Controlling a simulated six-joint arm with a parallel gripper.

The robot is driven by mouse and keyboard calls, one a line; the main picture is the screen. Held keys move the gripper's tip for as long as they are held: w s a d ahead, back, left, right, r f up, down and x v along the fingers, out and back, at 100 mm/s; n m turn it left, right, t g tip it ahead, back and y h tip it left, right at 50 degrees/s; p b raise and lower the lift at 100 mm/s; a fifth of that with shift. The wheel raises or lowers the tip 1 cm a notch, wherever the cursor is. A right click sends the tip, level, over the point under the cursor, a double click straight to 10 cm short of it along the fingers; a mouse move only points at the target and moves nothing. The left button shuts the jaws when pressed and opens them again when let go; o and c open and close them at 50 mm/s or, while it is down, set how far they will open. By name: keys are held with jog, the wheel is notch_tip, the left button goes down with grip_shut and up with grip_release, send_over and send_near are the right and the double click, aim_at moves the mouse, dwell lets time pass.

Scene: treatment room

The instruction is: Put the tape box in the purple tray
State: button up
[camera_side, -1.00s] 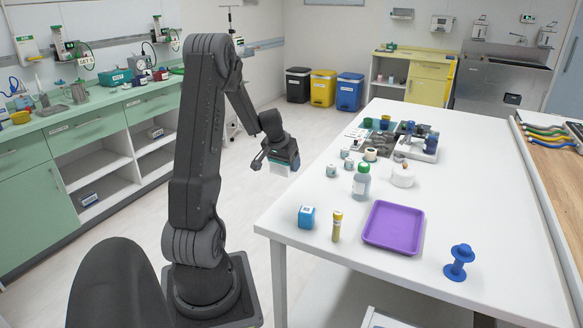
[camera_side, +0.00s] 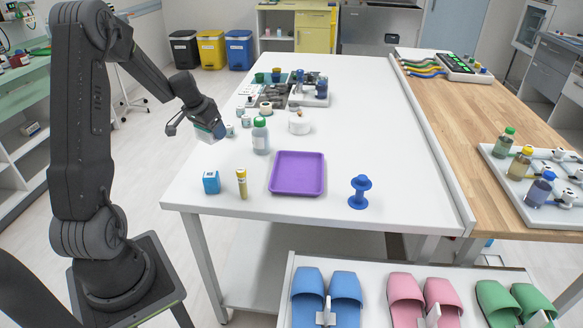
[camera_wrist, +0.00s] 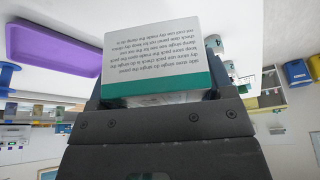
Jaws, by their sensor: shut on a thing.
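My gripper (camera_side: 212,127) is shut on the tape box, a white carton with a green band. The box (camera_wrist: 150,50) fills the upper middle of the wrist view, its printed text upside down. In the side view the box is partly hidden by the gripper, held in the air by the table's left edge. The purple tray (camera_side: 297,190) lies flat and empty near the table's front, to the right of and nearer the camera than my gripper. Part of the tray (camera_wrist: 30,62) also shows at upper left in the wrist view.
On the white table, a green-capped bottle (camera_side: 260,136) stands between my gripper and the tray. A blue box (camera_side: 211,182) and a yellow-capped tube (camera_side: 242,184) stand left of the tray, a blue spool-shaped thing (camera_side: 359,191) right of it.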

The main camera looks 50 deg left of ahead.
jog(key=w+d+m+h, duration=0.3)
jog(key=w+d+m, duration=0.5)
jog(key=w+d, duration=0.35)
send_over(304, 173)
jog(key=s, duration=0.2)
jog(key=f, duration=0.6)
jog(key=shift+w+a, duration=0.15)
jog(key=shift+a, duration=0.25)
jog(key=shift+w+d+f, duration=0.15)
jog(key=shift+d+f, duration=0.05)
jog(key=shift+f, duration=2)
jog(key=shift+f, duration=0.15)
jog(key=o, duration=1)
